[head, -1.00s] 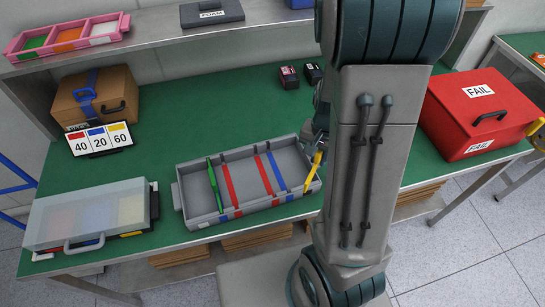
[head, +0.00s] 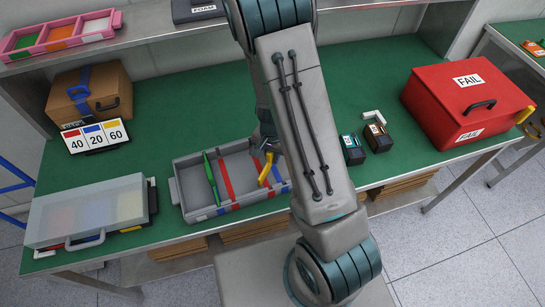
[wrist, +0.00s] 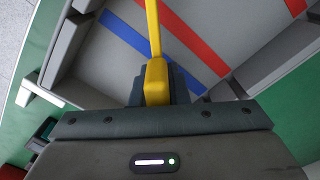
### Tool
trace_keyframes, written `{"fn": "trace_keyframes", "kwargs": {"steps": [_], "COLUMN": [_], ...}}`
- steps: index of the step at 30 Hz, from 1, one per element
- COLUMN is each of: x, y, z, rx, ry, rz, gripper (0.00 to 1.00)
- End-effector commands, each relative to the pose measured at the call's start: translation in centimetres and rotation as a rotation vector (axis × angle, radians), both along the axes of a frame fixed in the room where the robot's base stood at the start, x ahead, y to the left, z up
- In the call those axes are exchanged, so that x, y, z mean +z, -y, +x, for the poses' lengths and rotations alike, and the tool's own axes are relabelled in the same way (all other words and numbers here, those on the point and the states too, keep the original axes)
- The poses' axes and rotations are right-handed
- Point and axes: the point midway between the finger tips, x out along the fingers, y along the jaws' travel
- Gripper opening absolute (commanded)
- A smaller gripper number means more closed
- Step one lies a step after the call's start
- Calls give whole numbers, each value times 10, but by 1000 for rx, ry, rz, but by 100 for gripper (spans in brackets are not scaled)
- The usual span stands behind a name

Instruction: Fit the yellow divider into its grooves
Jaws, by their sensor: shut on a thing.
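The grey tray (head: 178,192) lies near the bench's front edge. A green divider (head: 210,178) stands across its left part. Its floor has red and blue stripes; a red stripe (wrist: 195,50) and the blue stripe (wrist: 132,46) show in the wrist view. My gripper (wrist: 154,98) is shut on one end of the yellow divider (wrist: 152,28), over the tray's right part. In the head view, the yellow divider (head: 265,169) slants at an angle to the stripes. I cannot tell whether it touches the floor or walls. My arm hides the tray's right end and most of the gripper.
A clear-lidded case (head: 90,212) stands left of the tray, with a 40-20-60 colour sign (head: 95,137) and a brown case (head: 90,100) behind. Two small dark boxes (head: 353,149) (head: 378,138) and a red FAIL box (head: 465,110) are at right. Green bench behind the tray is clear.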

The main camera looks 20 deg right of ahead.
Motion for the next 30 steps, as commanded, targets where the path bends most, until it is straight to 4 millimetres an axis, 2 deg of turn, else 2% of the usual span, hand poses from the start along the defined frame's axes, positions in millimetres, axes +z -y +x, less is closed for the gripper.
{"fn": "trace_keyframes", "kwargs": {"steps": [4,17,18,20,30], "x": [-15,-22,-20,-20,-17], "y": [0,0,0,0,0], "z": [0,0,0,0,0], "rx": [0,0,0,0,0], "ry": [0,1,1,1,1], "rz": [0,0,0,0,0], "gripper": [0,0,23,36,36]}}
